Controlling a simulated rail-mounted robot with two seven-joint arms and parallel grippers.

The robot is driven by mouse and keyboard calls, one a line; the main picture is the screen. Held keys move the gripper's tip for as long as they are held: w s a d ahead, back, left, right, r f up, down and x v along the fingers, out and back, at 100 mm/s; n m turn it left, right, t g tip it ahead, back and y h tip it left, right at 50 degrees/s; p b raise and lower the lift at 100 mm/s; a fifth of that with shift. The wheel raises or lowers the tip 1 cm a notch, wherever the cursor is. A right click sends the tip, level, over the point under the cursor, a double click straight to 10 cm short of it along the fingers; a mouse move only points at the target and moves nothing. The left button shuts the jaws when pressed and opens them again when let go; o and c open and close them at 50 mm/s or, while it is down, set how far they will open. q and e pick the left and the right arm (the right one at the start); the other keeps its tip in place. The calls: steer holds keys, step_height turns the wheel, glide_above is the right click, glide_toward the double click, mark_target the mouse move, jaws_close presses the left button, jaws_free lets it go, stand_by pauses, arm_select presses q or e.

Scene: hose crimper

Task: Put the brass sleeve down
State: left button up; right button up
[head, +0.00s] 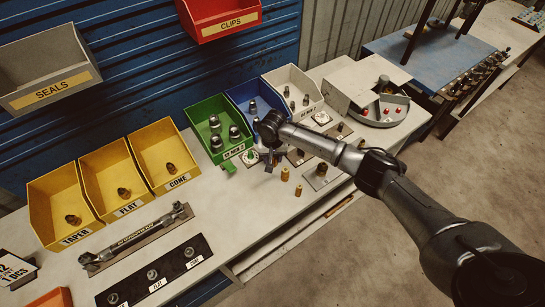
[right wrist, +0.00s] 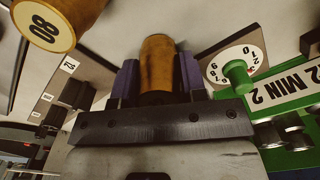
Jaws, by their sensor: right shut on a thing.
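My right gripper (head: 270,159) reaches over the table in front of the green bin. In the right wrist view, its two dark purple fingers (right wrist: 158,82) are shut on the brass sleeve (right wrist: 157,62), one finger on each side. The held sleeve cannot be made out in the head view, and I cannot tell whether it touches the table. Two other brass pieces (head: 298,190) and (head: 285,174) stand on the table to the gripper's right. A brass piece with a round label reading 08 (right wrist: 44,24) shows in the wrist view. My left gripper is not in view.
A white dial (right wrist: 236,66) with a green knob (right wrist: 236,75) is close by the gripper. Green (head: 205,106), blue (head: 238,92) and white (head: 300,78) bins stand behind. Yellow bins (head: 84,172) are at left. Bare tabletop (head: 243,198) lies in front.

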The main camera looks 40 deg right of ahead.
stand_by(0.3)
steer(key=o, duration=1)
steer(key=shift+f, duration=0.1)
steer(key=shift+c, duration=0.2)
step_height(320, 180, up, 11)
steer(key=shift+r+p, duration=0.1)
steer(key=shift+p, duration=0.65)
steer(key=shift+r, duration=0.55)
